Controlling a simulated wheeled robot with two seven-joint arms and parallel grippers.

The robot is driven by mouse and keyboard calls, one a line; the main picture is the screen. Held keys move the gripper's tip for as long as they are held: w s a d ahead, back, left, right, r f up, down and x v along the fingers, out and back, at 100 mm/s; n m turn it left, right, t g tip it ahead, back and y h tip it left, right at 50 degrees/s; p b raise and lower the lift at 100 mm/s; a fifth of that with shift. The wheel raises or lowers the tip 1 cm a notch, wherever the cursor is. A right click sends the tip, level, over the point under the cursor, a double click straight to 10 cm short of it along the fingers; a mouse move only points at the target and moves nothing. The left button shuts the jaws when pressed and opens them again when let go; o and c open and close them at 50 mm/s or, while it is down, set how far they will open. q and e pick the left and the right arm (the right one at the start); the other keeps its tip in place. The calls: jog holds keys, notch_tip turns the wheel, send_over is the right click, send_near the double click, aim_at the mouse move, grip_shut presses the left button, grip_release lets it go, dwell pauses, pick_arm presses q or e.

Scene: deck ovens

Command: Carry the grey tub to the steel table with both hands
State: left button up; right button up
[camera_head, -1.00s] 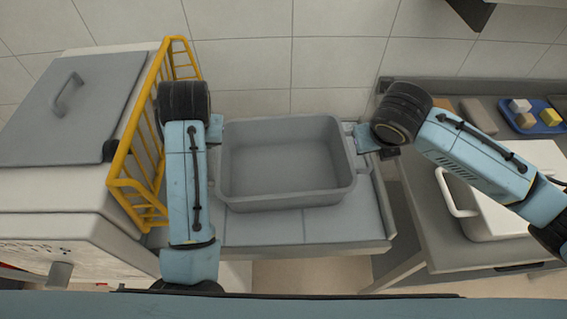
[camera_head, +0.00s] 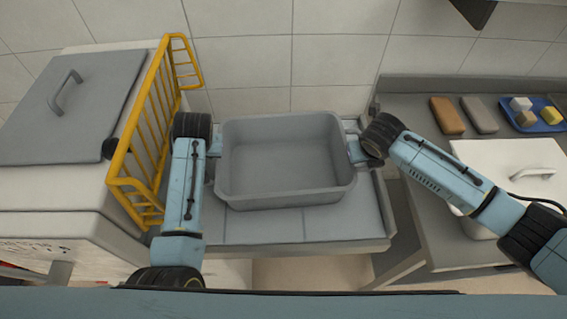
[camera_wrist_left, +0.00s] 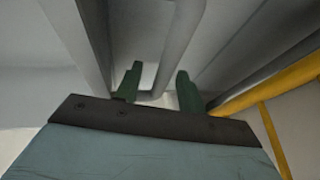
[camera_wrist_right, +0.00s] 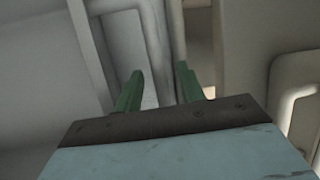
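The grey tub (camera_head: 285,192) sits upright and empty on a grey surface in the middle of the head view. My left gripper (camera_head: 216,143) is at the tub's left side. In the left wrist view its green fingers (camera_wrist_left: 158,88) are apart, with a grey rim or handle between them. My right gripper (camera_head: 354,150) is at the tub's right side. In the right wrist view its fingers (camera_wrist_right: 158,90) are apart, with the tub's grey edge between them. Whether any finger touches the tub is unclear. A grey table (camera_head: 432,222), perhaps the steel table, stands at the right.
A yellow rack (camera_head: 150,130) stands close left of my left arm, beside a lidded white cabinet (camera_head: 70,110). The right table holds a white lidded container (camera_head: 505,160), two blocks (camera_head: 447,115) and a blue tray (camera_head: 545,124) with small cubes. A tiled wall is behind.

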pick_arm(q)
jog(key=shift+f, duration=0.15)
pick_arm(e)
jog(key=shift+f, duration=0.15)
pick_arm(q)
grip_shut()
pick_arm(e)
grip_shut()
jog(key=shift+w, duration=0.1)
